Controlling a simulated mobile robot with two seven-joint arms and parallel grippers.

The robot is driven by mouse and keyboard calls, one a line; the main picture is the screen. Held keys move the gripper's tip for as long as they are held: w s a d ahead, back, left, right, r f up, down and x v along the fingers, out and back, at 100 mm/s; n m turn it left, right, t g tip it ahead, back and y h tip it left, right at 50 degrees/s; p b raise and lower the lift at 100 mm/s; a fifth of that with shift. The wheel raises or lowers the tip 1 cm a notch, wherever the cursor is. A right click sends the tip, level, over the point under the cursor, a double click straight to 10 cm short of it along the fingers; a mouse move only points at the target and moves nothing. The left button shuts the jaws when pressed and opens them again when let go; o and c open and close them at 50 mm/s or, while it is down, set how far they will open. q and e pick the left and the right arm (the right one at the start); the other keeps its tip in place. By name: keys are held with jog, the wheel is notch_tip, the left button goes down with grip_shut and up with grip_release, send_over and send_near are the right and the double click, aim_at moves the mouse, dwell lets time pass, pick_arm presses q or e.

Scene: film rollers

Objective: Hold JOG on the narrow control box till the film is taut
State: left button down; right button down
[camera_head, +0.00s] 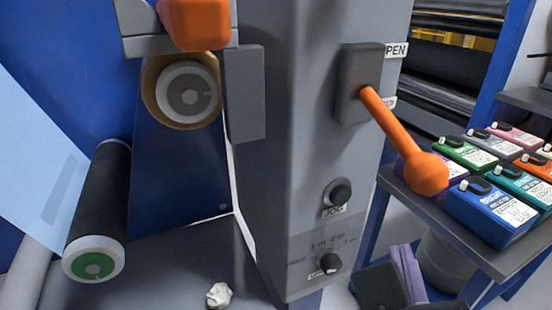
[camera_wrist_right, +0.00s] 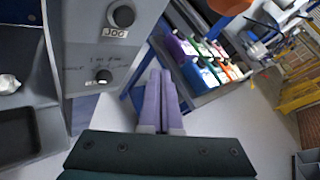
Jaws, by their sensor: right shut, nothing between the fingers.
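The narrow grey control box (camera_head: 300,150) stands upright in the middle of the head view. Its black JOG button (camera_head: 338,194) sits above a JOG label; it also shows in the right wrist view (camera_wrist_right: 122,16). The pale blue film (camera_head: 40,145) comes in from the left towards a black roller (camera_head: 100,195) with a green end. I cannot tell how tight it is. My right gripper (camera_head: 403,262) is shut and empty, to the right of and below the JOG button and apart from the box. Its purple fingers show in the right wrist view (camera_wrist_right: 160,80). My left gripper is out of view.
A black knob (camera_head: 328,263) sits below JOG. An orange-handled lever (camera_head: 405,135) juts out from the box's side. A table (camera_head: 480,255) with several coloured boxes stands at the right. Crumpled white paper (camera_head: 219,295) lies at the bottom. A roll (camera_head: 185,92) sits at upper left.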

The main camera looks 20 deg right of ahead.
aim_at(341, 196)
jog(key=w+b, duration=0.1)
jog(key=w, duration=0.7)
jog(key=shift+a+b, duration=0.3)
jog(key=shift+b, duration=0.1)
jog(key=shift+w, duration=0.1)
dwell(0.7)
jog(key=shift+w, duration=0.1)
dwell(0.7)
jog(key=shift+w, duration=0.3)
